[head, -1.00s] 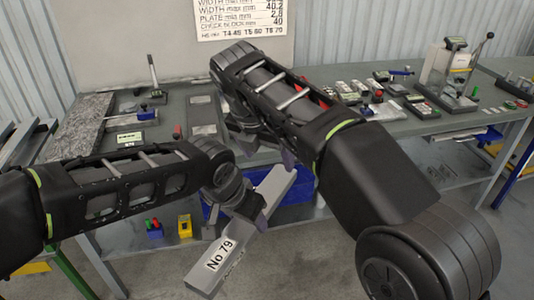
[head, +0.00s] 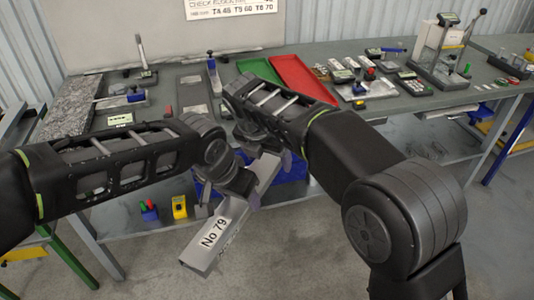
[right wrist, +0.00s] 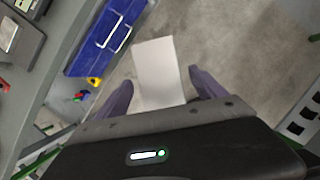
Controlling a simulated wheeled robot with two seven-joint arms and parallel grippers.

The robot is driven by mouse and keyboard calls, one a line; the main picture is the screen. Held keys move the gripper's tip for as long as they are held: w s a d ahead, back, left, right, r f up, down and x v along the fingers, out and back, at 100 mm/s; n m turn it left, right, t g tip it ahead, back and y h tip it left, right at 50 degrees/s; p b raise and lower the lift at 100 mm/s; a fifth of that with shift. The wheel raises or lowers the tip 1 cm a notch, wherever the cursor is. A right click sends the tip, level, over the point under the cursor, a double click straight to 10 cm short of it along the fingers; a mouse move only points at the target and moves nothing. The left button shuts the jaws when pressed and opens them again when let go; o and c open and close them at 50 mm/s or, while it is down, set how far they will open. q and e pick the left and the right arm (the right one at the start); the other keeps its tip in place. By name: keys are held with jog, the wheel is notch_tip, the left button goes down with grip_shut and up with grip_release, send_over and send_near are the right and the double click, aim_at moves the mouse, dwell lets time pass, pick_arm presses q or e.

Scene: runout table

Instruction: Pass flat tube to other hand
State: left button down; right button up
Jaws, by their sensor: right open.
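The flat tube (head: 228,222) is a long grey bar with a white "No 79" label near its lower end. It hangs slantwise in the air in front of the table. My left gripper (head: 229,198) is shut on it near its middle. My right gripper (head: 264,146) is at the tube's upper end, its fingers partly hidden by its own arm. In the right wrist view, the pale end of the tube (right wrist: 160,72) lies between the spread purple fingers of the right gripper (right wrist: 160,88), with gaps on both sides.
The grey table (head: 300,160) stands behind, holding a red tray (head: 303,80), a green tray (head: 258,70), a granite slab (head: 75,105) and several gauges. A blue bin (head: 290,172) and a yellow block (head: 179,207) are below the tabletop. The floor in front is clear.

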pick_arm(q)
jog(key=shift+r, duration=0.1)
pick_arm(e)
grip_shut()
dwell(0.8)
pick_arm(q)
jog(key=shift+c, duration=2.2)
grip_release()
pick_arm(e)
jog(key=shift+r, duration=0.1)
pick_arm(q)
jog(key=v, duration=1.2)
